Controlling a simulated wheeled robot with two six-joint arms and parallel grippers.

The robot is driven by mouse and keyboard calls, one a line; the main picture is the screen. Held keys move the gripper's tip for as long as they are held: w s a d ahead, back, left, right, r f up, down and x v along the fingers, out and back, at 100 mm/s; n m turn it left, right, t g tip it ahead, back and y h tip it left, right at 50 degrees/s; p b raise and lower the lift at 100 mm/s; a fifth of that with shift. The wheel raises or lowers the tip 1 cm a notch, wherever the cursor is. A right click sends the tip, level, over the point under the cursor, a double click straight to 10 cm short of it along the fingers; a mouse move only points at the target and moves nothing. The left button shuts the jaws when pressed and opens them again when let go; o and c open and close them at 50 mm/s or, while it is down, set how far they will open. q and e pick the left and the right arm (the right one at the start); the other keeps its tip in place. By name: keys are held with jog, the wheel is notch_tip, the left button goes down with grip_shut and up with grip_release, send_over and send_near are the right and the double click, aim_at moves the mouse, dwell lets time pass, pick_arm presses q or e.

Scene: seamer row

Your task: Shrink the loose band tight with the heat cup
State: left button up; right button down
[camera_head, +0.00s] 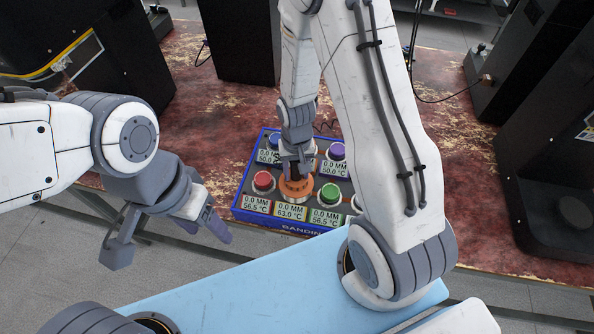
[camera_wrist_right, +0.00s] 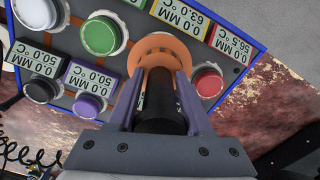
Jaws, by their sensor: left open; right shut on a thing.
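The heat cup (camera_head: 296,188) is an orange ring-shaped cup with a black handle (camera_wrist_right: 160,108). My right gripper (camera_head: 296,158) is shut on that handle. The cup sits over a position at the front row of the blue banding tray (camera_head: 240,207), whose label (camera_head: 290,211) reads 0.0 MM and 63.0 °C. The cup covers whatever is under it, and I cannot make out the loose band. The orange cup also shows in the right wrist view (camera_wrist_right: 178,44). My left gripper (camera_head: 168,238) is open and empty, left of the tray, past the table's front edge.
A red-topped jar (camera_head: 263,182) stands left of the cup and a green-topped jar (camera_head: 330,194) right of it. Blue and purple (camera_head: 337,151) tops stand behind. Dark machines (camera_head: 235,40) line the back and right. The worn red table (camera_head: 210,130) is clear left of the tray.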

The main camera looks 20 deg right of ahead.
jog(key=shift+r, duration=0.1)
notch_tip(320, 180, up, 6)
jog(key=p, duration=0.5)
dwell(1.3)
